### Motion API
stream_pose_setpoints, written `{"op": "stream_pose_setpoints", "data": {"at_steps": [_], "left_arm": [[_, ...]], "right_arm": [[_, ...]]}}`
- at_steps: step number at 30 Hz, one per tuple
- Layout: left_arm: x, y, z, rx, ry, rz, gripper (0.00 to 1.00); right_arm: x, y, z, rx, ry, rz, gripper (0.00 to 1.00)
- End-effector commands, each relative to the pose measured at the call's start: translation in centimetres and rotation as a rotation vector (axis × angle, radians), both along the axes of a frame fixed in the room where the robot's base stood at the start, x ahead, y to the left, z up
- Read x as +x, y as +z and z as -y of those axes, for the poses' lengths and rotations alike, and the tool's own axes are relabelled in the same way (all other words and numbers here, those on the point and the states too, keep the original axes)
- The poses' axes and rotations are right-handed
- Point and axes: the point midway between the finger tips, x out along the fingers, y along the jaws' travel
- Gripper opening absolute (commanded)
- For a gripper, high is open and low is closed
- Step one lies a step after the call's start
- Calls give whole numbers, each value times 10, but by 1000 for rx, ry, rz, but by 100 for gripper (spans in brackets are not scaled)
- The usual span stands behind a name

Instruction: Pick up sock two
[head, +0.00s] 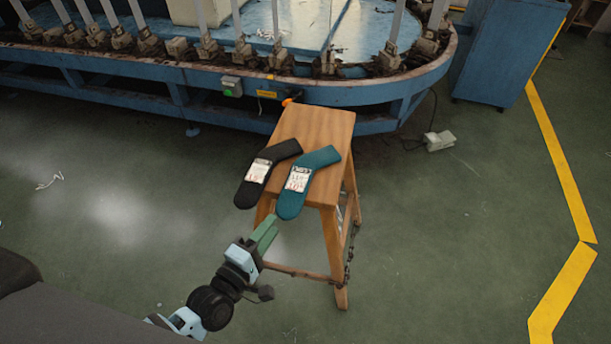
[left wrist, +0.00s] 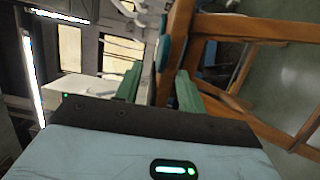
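A black sock (head: 284,151) and a teal sock (head: 292,205) lie side by side on a wooden stool (head: 320,125), each with a white label. Both toes overhang the stool's front edge. Which one is sock two I cannot tell. My right gripper is out of view.
A chain hangs at the stool's right legs. A grey pedal (head: 439,141) with a cable lies on the floor. Open green floor lies left and right.

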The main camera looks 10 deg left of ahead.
Motion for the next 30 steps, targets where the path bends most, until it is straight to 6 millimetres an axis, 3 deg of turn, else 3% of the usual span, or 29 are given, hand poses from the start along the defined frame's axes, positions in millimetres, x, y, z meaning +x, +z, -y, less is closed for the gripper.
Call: {"op": "stream_pose_setpoints", "data": {"at_steps": [7,14,24,30], "left_arm": [[21,1,6,3,0,3,39],[28,0,9,4,0,0,39],[68,-4,22,4,0,0,39],[74,-4,23,4,-1,-1,39]], "right_arm": [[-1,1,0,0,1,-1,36],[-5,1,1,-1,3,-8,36],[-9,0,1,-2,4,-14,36],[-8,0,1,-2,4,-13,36]]}}
